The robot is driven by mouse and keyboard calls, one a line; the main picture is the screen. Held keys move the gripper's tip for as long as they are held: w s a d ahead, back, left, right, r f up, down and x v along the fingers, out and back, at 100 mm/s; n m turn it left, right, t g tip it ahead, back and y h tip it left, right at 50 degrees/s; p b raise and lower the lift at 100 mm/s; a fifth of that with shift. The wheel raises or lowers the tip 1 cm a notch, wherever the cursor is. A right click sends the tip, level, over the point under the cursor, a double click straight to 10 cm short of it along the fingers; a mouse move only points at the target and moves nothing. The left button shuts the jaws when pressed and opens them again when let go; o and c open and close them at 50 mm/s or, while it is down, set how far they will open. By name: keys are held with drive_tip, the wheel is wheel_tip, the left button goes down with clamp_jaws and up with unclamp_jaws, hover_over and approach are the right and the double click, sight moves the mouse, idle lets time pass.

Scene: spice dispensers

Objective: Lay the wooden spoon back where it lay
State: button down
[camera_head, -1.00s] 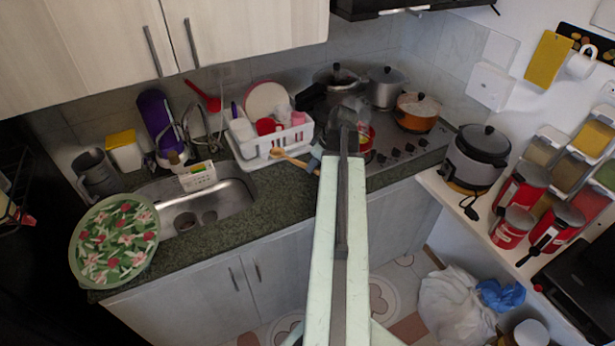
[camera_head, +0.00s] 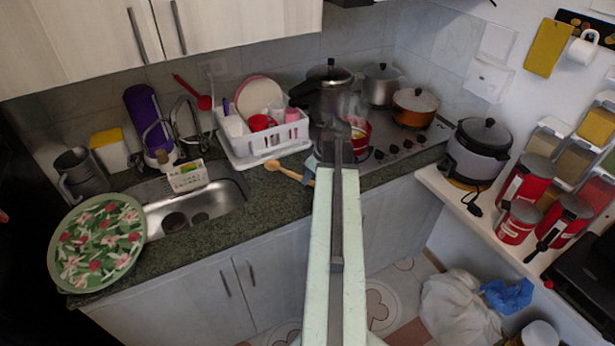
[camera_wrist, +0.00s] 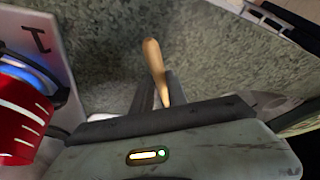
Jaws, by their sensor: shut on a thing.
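The wooden spoon (camera_head: 273,165) shows in the head view over the dark green counter (camera_head: 275,197), just in front of the white dish rack. Its round end points left and its handle runs right to my gripper (camera_head: 311,172), which is partly hidden by my arm. In the wrist view, a tan wooden end of the spoon (camera_wrist: 153,58) sticks out past the fingertips of my gripper (camera_wrist: 157,92), which is shut on it. Speckled counter lies beneath it. I cannot tell whether the spoon touches the counter.
The dish rack (camera_head: 265,145) holds a plate and cups. A red pot (camera_head: 358,138) steams on the stove (camera_head: 405,145), close to my gripper; its red side shows in the wrist view (camera_wrist: 20,118). The sink (camera_head: 205,203) and a floral tray (camera_head: 98,243) are left. Counter front of the rack is clear.

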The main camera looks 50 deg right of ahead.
drive_tip(key=shift+f+b, duration=0.45)
drive_tip(key=shift+f, duration=0.4)
drive_tip(key=c, duration=1.2)
unclamp_jaws()
drive_tip(key=shift+c, duration=0.2)
drive_tip(key=p+v, duration=0.7)
drive_tip(key=shift+w+r, duration=0.1)
drive_tip(key=shift+r, duration=0.1)
drive_tip(key=shift+s+r+p, duration=0.3)
drive_tip(key=shift+r, duration=0.1)
drive_tip(key=shift+f, duration=0.1)
